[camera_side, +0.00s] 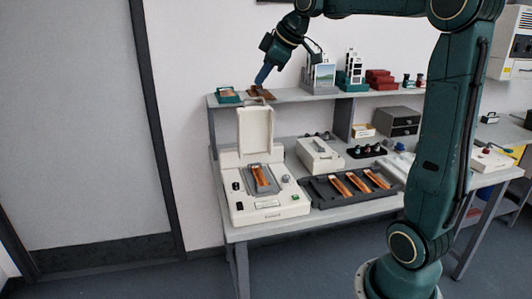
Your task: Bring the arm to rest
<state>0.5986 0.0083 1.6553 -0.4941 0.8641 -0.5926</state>
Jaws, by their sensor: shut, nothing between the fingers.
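My gripper (262,75) is at the upper left, in front of the wall and just above the left end of the raised shelf (285,96). It points down and to the left, and its fingers are shut with nothing between them. A small brown item (258,92) lies on the shelf just below the fingertips; I cannot tell whether they touch it. My green arm reaches in from the right, across the top of the picture.
A white printer (262,213) with raised lid (256,135) holds an orange strip (261,178). A dark tray (321,188) beside it holds orange strips. A green tray (228,96), card racks (320,76) and red boxes (380,78) stand on the shelf.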

